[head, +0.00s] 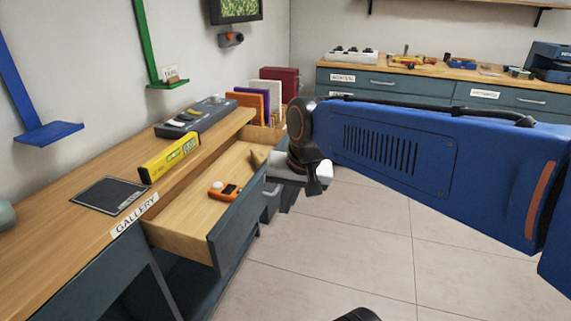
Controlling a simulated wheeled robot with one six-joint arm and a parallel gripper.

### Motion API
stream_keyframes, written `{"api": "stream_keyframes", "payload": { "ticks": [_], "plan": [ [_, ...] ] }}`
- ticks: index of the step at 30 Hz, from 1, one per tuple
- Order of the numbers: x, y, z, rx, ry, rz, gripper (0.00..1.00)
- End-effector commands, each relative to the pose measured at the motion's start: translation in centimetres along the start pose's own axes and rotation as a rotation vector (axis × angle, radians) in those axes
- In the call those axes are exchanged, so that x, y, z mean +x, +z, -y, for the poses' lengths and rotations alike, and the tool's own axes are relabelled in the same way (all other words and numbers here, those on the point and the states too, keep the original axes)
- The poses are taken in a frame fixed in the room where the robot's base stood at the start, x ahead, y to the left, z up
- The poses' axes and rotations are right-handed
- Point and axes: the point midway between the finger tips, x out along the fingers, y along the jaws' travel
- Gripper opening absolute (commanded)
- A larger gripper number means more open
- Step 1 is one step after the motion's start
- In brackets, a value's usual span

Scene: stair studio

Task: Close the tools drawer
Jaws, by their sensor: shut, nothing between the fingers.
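An open wooden drawer (228,226) with a dark grey-blue front stands pulled out from the left counter; no label naming it as the tools drawer can be read. An orange device with a small screen (225,191) lies inside, and a small wooden piece (257,159) lies toward its far end. A grey handle (270,190) shows on the drawer front. My gripper (288,199) is shut and empty, close to the outer side of the front, near its far end. I cannot tell whether it touches the front.
Another cabinet (420,86) stands along the back wall.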

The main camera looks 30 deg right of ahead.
Motion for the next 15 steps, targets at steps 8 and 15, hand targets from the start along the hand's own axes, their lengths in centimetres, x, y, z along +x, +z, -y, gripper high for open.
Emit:
{"api": "stream_keyframes", "payload": {
  "ticks": [8, 15],
  "plan": [
    [0.1, -8.5, 0.2, 0.586, 0.006, 0.07, 0.0],
    [1.0, -16.2, -1.5, 1.091, 0.015, 0.128, 0.0]
  ]
}}
